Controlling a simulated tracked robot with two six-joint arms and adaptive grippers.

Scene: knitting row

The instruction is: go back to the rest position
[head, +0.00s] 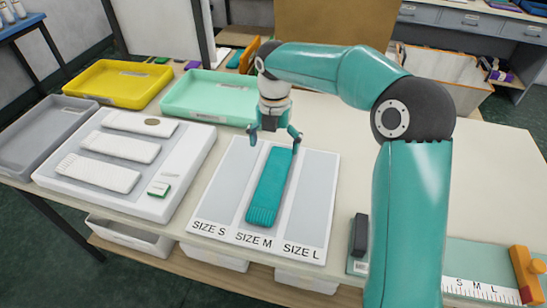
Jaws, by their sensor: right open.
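My right gripper (274,135) is open and points down above the far end of the size board (228,168). A teal knitted piece (270,185) lies lengthwise on the SIZE M lane, just below and in front of my right gripper's fingers. Whether the fingers touch its far end I cannot tell. My right arm comes in from the right and arches over the table. My left gripper is not in view.
A white board (192,160) with several white knitted pieces stands left of the size board. Yellow (118,82), mint (212,96) and grey (42,130) trays are behind and left. A ruler fixture (480,290) lies front right.

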